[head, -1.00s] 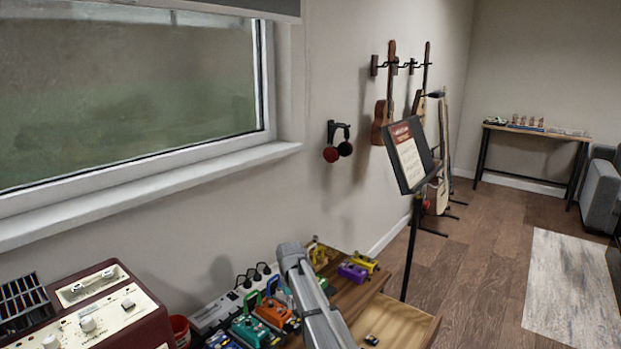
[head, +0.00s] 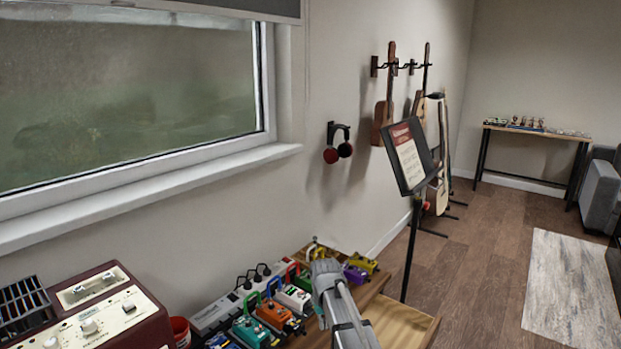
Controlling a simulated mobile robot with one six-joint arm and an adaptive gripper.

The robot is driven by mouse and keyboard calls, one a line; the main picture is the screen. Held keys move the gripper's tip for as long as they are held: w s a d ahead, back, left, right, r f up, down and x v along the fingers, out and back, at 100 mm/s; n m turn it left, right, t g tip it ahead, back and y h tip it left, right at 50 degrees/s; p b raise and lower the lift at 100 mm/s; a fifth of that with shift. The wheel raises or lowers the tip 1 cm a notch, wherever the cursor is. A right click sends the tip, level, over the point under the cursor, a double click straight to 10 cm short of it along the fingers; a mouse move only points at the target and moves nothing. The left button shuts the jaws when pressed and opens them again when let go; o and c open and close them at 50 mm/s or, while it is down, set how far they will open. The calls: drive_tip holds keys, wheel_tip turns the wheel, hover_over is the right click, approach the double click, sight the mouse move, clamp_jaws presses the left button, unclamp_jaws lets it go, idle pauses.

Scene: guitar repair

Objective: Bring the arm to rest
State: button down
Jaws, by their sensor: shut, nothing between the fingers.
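A grey link of my arm (head: 342,308) rises from the bottom edge in the head view, with its rounded end in front of the pedals. My gripper is not in this view. The link hides part of the wooden bench top (head: 404,327) and some of what lies on it. I cannot tell whether it touches anything.
Several coloured pedals, among them an orange one (head: 273,315) and a purple one (head: 355,273), crowd the bench by a power strip (head: 215,313). A red amplifier (head: 90,315) stands at left. A music stand (head: 408,160) rises beyond the bench.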

drive_tip(key=s+d+m, duration=0.1)
drive_tip(key=s+d, duration=0.6)
drive_tip(key=s, duration=0.2)
drive_tip(key=s+d+m, duration=0.2)
drive_tip(key=s+d, duration=0.4)
drive_tip(key=s, duration=0.4)
wheel_tip(320, 180, up, 22)
drive_tip(key=w+p, duration=0.1)
drive_tip(key=p, duration=2)
drive_tip(key=shift+f, duration=0.25)
